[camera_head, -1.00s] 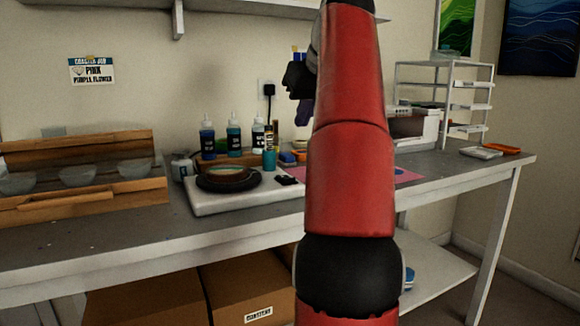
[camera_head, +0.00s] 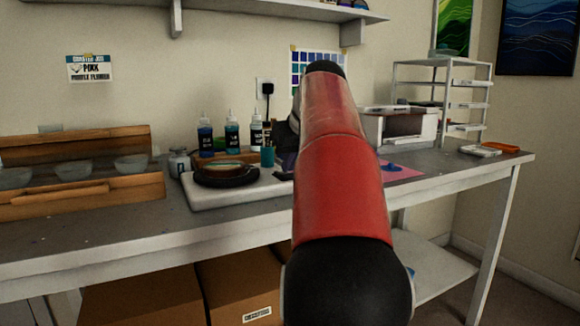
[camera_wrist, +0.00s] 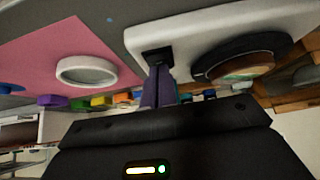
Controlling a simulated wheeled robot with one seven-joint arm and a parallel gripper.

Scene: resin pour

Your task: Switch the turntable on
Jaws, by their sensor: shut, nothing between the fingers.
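The turntable (camera_head: 226,180) is a black disc on a white base board (camera_head: 200,201), with a round brown-rimmed piece with a teal inside on it. It also shows in the wrist view at right (camera_wrist: 242,58). A small black switch (camera_wrist: 157,56) sits on the white base beside the disc. My gripper (camera_wrist: 159,78) is shut and empty, its purple-grey fingers pointing at the switch. The tips are at or very close to it; I cannot tell whether they touch. In the head view my arm hides most of the gripper.
Several dye bottles (camera_head: 232,132) and a teal cup (camera_head: 267,156) stand behind the base. A wooden rack with bowls (camera_head: 80,207) is at left. A pink mat (camera_wrist: 60,55) with a white ring (camera_wrist: 86,71) lies beside the base. A white shelf unit (camera_head: 440,70) stands at right.

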